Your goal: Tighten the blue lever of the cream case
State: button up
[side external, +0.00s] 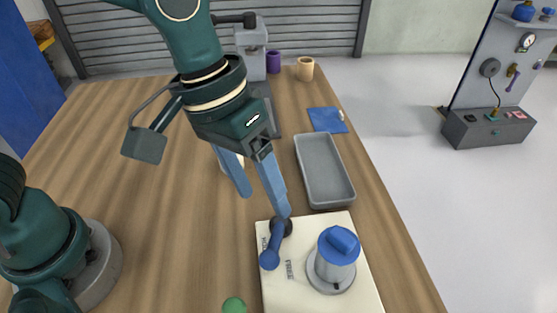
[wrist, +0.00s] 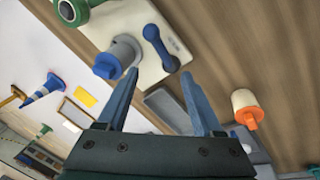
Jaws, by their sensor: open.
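The cream case (side external: 302,284) lies flat on the wooden table near its right edge; it also shows in the wrist view (wrist: 119,23). Its blue lever (side external: 270,256) sits on a dark round pivot at the back left of the case, its ball end toward the front. In the wrist view the lever (wrist: 158,47) lies beyond the fingertips. A grey cylinder with a blue knob (side external: 338,246) stands on the right of the case. My gripper (side external: 265,205) is open and empty, above and behind the lever. One fingertip overlaps the pivot in the side view; contact cannot be told.
A grey tray (side external: 323,172) lies behind the case. Behind it are a blue cloth (side external: 327,120), a tan mug (side external: 305,69) and a purple cup (side external: 273,62). A green round thing (side external: 234,306) is left of the case. An orange and cream object (wrist: 246,108) shows in the wrist view.

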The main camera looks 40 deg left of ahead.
aim_at(270, 252)
jog(key=shift+m+g+y, duration=0.3)
jog(key=shift+m+g, duration=0.4)
jog(key=shift+g, duration=0.1)
jog(key=s+d+f, duration=0.2)
jog(key=f, duration=0.1)
jog(key=s+d+f, duration=0.1)
jog(key=shift+f, duration=0.25)
jog(key=shift+d+f, duration=0.2)
jog(key=shift+f, duration=0.95)
jog(key=shift+d+f, duration=0.2)
jog(key=shift+f, duration=0.9)
grip_shut()
jog(key=shift+w+d+r, duration=0.1)
jog(key=shift+w+r, duration=0.05)
